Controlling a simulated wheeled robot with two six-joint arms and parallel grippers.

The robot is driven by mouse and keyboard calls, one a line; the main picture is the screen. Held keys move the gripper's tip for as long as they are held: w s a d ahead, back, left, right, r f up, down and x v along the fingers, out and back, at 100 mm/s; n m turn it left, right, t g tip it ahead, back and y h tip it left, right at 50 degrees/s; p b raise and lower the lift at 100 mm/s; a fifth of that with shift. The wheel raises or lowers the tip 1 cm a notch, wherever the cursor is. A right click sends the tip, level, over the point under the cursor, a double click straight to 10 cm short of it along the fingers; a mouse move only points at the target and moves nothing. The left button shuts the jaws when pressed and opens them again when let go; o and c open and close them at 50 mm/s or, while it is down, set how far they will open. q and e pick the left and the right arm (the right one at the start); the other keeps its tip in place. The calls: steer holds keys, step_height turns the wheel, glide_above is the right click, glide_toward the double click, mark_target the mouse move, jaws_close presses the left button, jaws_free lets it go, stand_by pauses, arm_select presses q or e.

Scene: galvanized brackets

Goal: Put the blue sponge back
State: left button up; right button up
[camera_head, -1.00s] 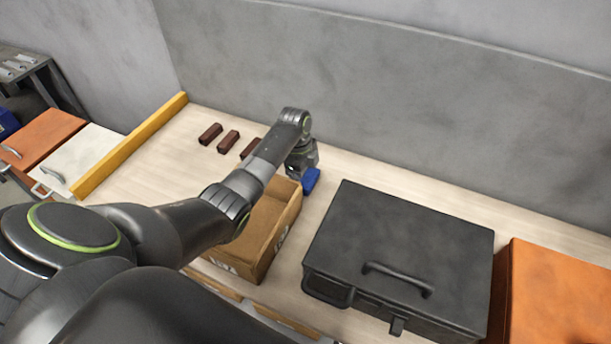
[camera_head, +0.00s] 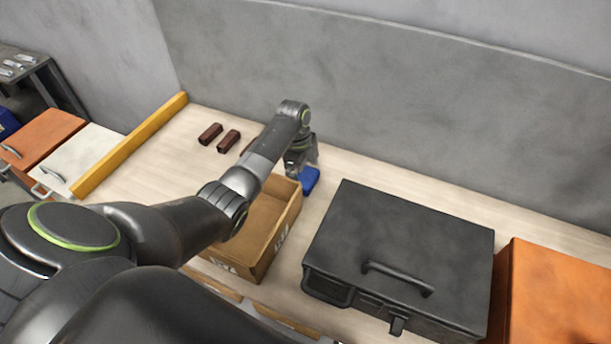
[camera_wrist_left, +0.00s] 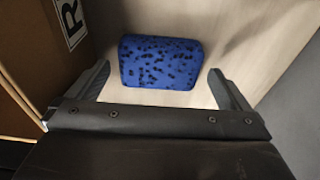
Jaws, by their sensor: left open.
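The blue sponge (camera_head: 310,181) lies on the bench top just behind the right back corner of a cardboard box. In the left wrist view the sponge (camera_wrist_left: 160,62) shows as a blue block with dark pores, lying flat. My left gripper (camera_head: 300,165) is at the sponge, its fingers mostly hidden in the head view. In the left wrist view my left gripper (camera_wrist_left: 161,88) is open, with one finger on each side of the sponge's near edge and gaps on both sides. My right gripper is not in view.
The open cardboard box (camera_head: 283,232) stands beside the sponge, close to the left finger. A black toolbox (camera_head: 400,245) and an orange box (camera_head: 560,295) stand to the right. Dark red blocks (camera_head: 210,133) lie at the back left. A yellow rail (camera_head: 130,146) bounds the bench's left side.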

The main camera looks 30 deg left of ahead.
arm_select(q)
step_height(320, 180, up, 10)
steer(key=a+b, duration=0.1)
steer(key=shift+a, duration=0.3)
steer(key=shift+s+f, duration=0.1)
steer(key=shift+s, duration=0.05)
